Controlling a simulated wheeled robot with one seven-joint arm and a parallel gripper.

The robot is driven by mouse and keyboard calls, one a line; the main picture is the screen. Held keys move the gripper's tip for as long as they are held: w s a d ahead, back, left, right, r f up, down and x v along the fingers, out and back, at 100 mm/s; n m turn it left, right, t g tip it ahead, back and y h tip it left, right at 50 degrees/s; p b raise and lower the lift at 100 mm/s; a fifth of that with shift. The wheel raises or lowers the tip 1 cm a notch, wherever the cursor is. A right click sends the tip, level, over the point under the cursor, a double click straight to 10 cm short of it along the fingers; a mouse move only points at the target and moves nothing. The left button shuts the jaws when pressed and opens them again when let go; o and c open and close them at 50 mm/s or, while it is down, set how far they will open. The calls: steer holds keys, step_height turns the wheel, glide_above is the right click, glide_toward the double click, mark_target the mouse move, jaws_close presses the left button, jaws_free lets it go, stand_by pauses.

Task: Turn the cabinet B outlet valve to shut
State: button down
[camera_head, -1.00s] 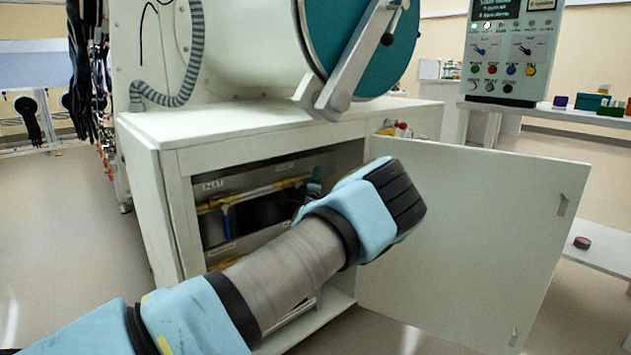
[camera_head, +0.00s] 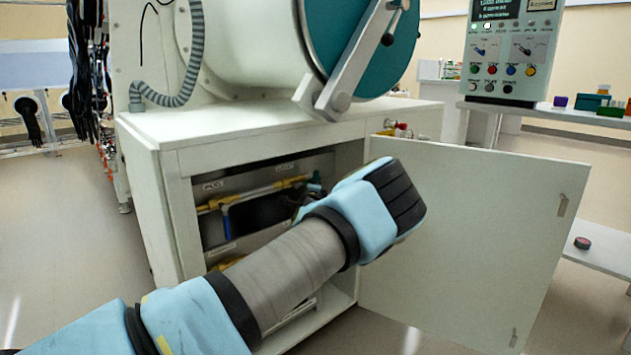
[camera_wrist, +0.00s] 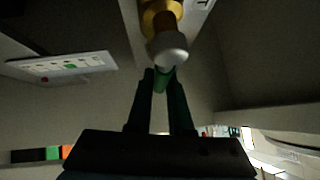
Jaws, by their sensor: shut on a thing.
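In the wrist view, my gripper (camera_wrist: 163,78) is shut on a small green handle (camera_wrist: 160,84), with one dark finger on each side. The handle sits just below a pale round cap and a brass valve body (camera_wrist: 160,20). Its exact turn angle is hard to read, and no label naming the valve is legible. In the head view, my gripper is mostly hidden behind my wrist, inside the open cabinet (camera_head: 180,208). Yellow piping (camera_head: 255,192) with a blue handle (camera_head: 227,222) shows there on the left.
The cabinet door (camera_head: 465,240) stands wide open to the right of my arm. The glovebox shell with its teal round door (camera_head: 350,40) is above. A control panel (camera_head: 510,50) and a bench (camera_head: 600,250) stand at the right. The floor at left is clear.

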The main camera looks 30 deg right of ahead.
steer(key=shift+f+p, duration=0.15)
steer(key=shift+p, duration=0.15)
stand_by(0.7)
steer(key=shift+s+a+f+m+g+y+p, duration=0.1)
steer(key=shift+f+m+g+y+p, duration=0.4)
steer(key=shift+m+g+p, duration=0.35)
steer(key=s+a+f+m+g+y+p, duration=0.1)
steer(key=a+f+m+g+y+p, duration=0.4)
steer(key=y+p, duration=0.5)
steer(key=shift+s+a+f+m+p, duration=0.2)
steer(key=shift+a+f+m+p, duration=0.8)
steer(key=shift+p, duration=1.85)
steer(key=shift+a+r+m, duration=0.2)
steer(key=shift+r+m, duration=0.1)
steer(key=shift+m, duration=0.15)
steer(key=c, duration=0.8)
jaws_free()
steer(key=shift+c, duration=0.2)
steer(key=shift+r, duration=0.15)
